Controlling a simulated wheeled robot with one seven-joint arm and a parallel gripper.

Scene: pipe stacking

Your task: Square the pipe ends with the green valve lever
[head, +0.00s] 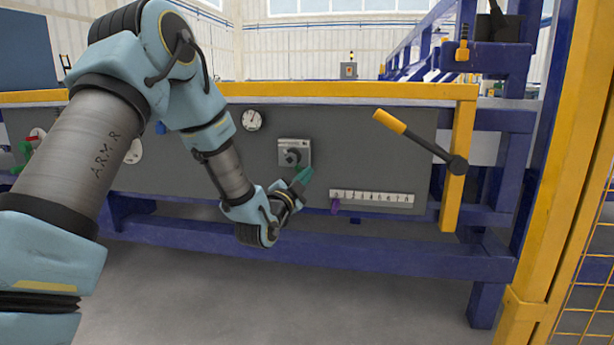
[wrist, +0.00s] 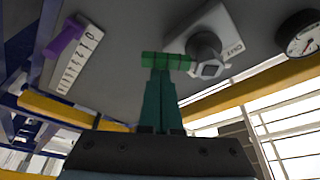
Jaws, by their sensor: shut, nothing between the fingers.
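The green valve lever (wrist: 160,60) shows in the wrist view as a short bright green bar. It points away from a grey hub (wrist: 208,69) on a light plate whose lettering looks like "OUT". The same plate and hub (head: 292,156) show on the grey panel in the head view, where the lever is hard to tell from my green fingers. My gripper (head: 304,175) is just below and right of the hub, fingers shut together and empty. In the wrist view its fingertips (wrist: 158,73) meet or overlap the lever's edge; contact is unclear. No pipe ends are identifiable.
A numbered white scale (head: 372,198) with a purple slider (head: 335,206) near its low end sits to the right. A gauge (head: 251,120) is up left. Green fittings (head: 22,153) are far left. The floor below is clear.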

